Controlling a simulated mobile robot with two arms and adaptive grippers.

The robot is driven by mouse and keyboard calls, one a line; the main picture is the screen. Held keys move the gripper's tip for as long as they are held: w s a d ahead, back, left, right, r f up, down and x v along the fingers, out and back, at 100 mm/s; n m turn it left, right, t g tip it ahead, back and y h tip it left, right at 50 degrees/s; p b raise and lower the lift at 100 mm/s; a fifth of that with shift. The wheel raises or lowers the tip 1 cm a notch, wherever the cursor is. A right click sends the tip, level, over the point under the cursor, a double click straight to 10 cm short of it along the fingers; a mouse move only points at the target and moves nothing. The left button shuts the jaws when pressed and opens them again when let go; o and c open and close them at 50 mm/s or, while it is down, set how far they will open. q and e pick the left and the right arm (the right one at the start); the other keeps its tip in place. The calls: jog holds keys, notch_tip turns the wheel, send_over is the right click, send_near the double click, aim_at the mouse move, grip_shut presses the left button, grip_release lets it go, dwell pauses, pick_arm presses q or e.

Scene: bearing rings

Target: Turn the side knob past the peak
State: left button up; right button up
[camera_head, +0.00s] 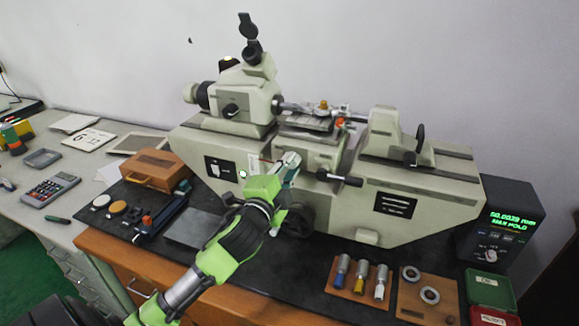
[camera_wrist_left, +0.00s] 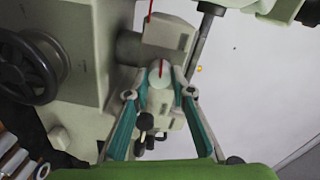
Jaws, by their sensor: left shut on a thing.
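The long pale measuring machine (camera_head: 335,205) stands on a dark mat on the bench. My left gripper (camera_head: 287,167) reaches its front face near the middle, and its green arm comes in from the lower left. In the left wrist view the teal fingers of my left gripper (camera_wrist_left: 161,82) are shut on a small pale round knob (camera_wrist_left: 159,70), one finger on each side. A red line stands at the knob's upper edge. In the head view the gripper hides the knob. The display box (camera_head: 509,222) shows a green reading near 50.00 mm with MAX HOLD. My right gripper is out of view.
A dark handwheel (camera_head: 298,222) sits just below the gripper. A black-ended crank (camera_head: 340,179) projects to its right. A wooden box (camera_head: 152,168) and calculator (camera_head: 50,189) are at left.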

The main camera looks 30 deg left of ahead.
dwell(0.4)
pick_arm(q)
jog(key=o, duration=1.1)
jog(key=shift+a, duration=0.1)
jog(key=v, duration=1.2)
